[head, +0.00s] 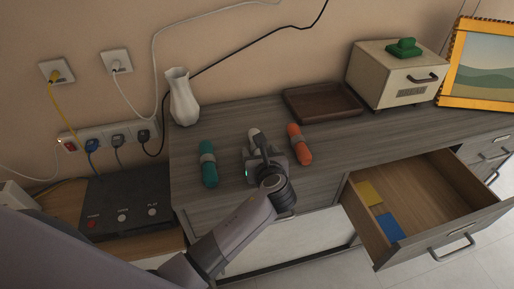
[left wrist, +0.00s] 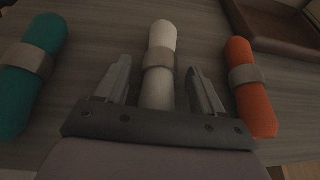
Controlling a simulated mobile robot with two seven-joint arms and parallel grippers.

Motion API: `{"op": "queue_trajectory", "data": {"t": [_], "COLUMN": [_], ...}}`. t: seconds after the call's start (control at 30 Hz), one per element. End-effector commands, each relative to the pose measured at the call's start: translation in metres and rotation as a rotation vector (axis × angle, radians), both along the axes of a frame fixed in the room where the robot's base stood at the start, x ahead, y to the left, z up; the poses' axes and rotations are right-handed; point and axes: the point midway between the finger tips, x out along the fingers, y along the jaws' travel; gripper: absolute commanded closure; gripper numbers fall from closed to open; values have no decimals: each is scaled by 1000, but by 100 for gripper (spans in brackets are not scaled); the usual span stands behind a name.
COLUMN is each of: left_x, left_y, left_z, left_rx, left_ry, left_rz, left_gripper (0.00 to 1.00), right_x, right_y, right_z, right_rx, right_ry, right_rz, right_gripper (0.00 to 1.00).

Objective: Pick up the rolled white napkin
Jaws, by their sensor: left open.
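The rolled white napkin (left wrist: 161,45) with a grey band lies on the dresser top, between the two open fingers of my left gripper (left wrist: 160,85) in the left wrist view. In the head view the napkin (head: 254,135) is partly hidden behind my left gripper (head: 262,158). The fingers stand on both sides of it, with visible gaps. A teal rolled napkin (head: 208,164) lies to the left and an orange rolled napkin (head: 299,144) to the right, each with a grey band. My right gripper is not in view.
A white vase (head: 182,97) and a brown tray (head: 322,102) stand behind. A beige box (head: 391,76) with a green object on it and a framed picture (head: 477,62) are at the right. An open drawer (head: 428,199) juts out at the front right.

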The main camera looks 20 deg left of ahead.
Motion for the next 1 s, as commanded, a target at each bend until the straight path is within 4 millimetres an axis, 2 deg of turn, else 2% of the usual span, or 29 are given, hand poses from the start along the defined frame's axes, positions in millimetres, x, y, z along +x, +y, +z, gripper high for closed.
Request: {"op": "queue_trajectory", "data": {"t": [0.03, 0.1, 0.2, 0.5, 0.67, 0.87, 1.0], "left_x": [0, 0, 0, 0, 0, 1, 1], "left_y": [0, 0, 0, 0, 0, 0, 0], "left_z": [0, 0, 0, 1, 12, 48, 90], "left_rx": [0, 0, 0, -1, -1, -2, -4], "left_ry": [0, 0, 0, 0, -3, -7, -9], "left_rz": [0, 0, 0, 0, 1, 1, 0], "left_gripper": [38, 61, 88, 88, 88, 88, 88], "right_x": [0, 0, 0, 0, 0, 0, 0], "right_y": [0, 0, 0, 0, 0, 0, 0], "right_z": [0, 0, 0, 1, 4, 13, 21], "right_rx": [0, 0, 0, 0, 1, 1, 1], "right_ry": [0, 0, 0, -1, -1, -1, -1], "right_rz": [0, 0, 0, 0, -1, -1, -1], "right_gripper": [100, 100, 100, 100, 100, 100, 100]}}
